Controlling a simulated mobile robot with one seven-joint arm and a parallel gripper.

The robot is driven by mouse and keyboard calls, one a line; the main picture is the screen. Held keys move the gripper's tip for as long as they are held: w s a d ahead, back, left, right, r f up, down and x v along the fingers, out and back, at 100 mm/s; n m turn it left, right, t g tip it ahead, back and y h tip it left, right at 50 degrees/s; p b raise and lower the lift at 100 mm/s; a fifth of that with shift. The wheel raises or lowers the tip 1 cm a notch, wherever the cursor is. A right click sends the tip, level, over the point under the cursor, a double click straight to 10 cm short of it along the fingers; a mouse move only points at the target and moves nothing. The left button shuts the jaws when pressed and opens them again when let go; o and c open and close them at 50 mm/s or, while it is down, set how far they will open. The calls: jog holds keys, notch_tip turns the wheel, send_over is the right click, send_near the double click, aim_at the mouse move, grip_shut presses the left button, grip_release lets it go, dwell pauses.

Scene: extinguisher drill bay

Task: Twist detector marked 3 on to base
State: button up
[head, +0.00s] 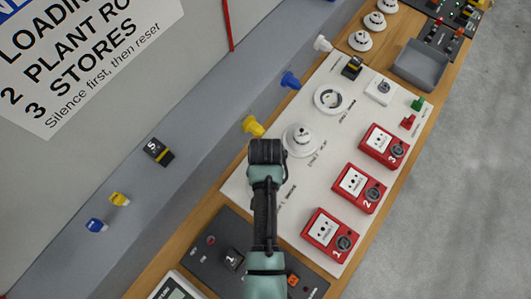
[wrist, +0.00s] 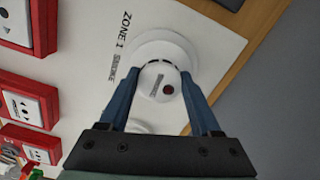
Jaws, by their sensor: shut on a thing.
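My gripper (wrist: 160,78) is shut on a round white detector (wrist: 152,84) with a dark red spot and a small grey label. Its number is not readable. The detector is over a wider white round base (wrist: 180,50) beside the "ZONE 1 SMOKE" lettering. I cannot tell whether it is seated or just above the base. In the head view, my gripper (head: 265,151) hides both this detector and the base. A white unit (head: 301,139) sits at the middle place on the white board (head: 237,187), and an open ring-shaped base (head: 331,98) lies farther up.
Red call points (head: 330,233) marked 1, 2 and 3 line the board's right side. White detectors (head: 360,40) stand on the wooden bench at the back, near a grey tray (head: 420,65). Yellow (head: 253,126) and blue (head: 290,80) pieces stick out left of the board.

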jog(key=shift+f, duration=0.2)
dwell(0.4)
jog(key=shift+m+p, duration=0.3)
jog(key=shift+m, duration=0.7)
jog(key=shift+r+m, duration=0.1)
jog(key=shift+m, duration=0.5)
jog(key=shift+a+m+p, duration=0.1)
jog(key=shift+m+p, duration=0.25)
jog(key=shift+m, duration=0.15)
jog(key=shift+w+m+p, duration=0.1)
jog(key=shift+m+p, duration=0.2)
jog(key=shift+m, duration=0.8)
